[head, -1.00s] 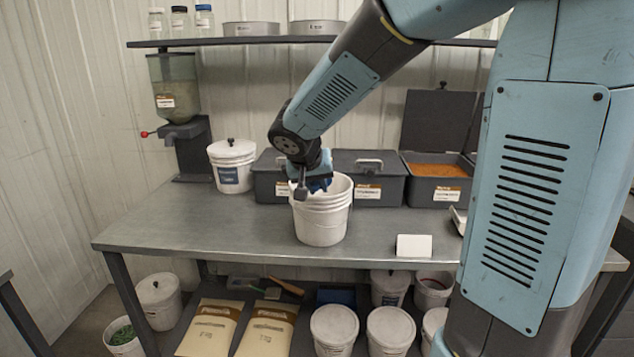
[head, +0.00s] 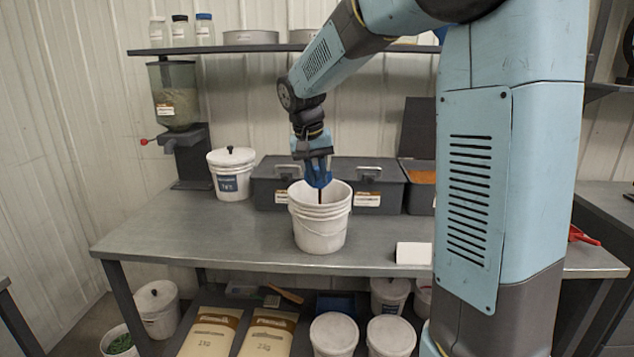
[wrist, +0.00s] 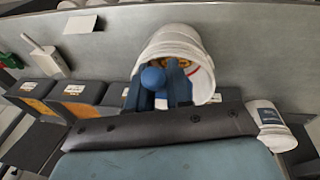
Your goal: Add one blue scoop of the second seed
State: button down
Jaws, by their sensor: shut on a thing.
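My gripper (head: 316,160) is shut on a blue scoop (head: 319,178), right above the mouth of the open white bucket (head: 320,232) on the bench. A thin reddish-brown streak hangs below the scoop into the bucket, apparently seed falling. In the wrist view a round blue part of the scoop (wrist: 153,78) shows between the fingers, at the rim of the bucket (wrist: 172,42). Some yellowish-brown material shows inside the bucket. An open bin of orange seed (head: 421,177) stands at the back right, partly hidden by my arm.
Two lidded dark bins (head: 277,170) and (head: 372,170) stand behind the bucket. A lidded white pail (head: 231,172) and a seed dispenser (head: 176,100) are at the left. A white card (head: 413,253) stands at the bench's front edge. The bench's left front is clear.

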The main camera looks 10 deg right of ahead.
jog(key=shift+w+d+r+g+y, duration=0.25)
jog(key=shift+w+r+g, duration=0.5)
jog(key=shift+r+g, duration=0.05)
jog(key=shift+w+d+r+g+y, duration=0.2)
jog(key=shift+w+r+g+y, duration=0.05)
jog(key=shift+w+r+g, duration=0.5)
jog(key=shift+w+d+r+g+y, duration=0.3)
jog(key=shift+w+r+g, duration=0.3)
jog(key=shift+w+g, duration=0.25)
jog(key=shift+w+d+r+g+y, duration=0.25)
jog(key=shift+w+r+g, duration=0.35)
jog(key=shift+w+g, duration=0.15)
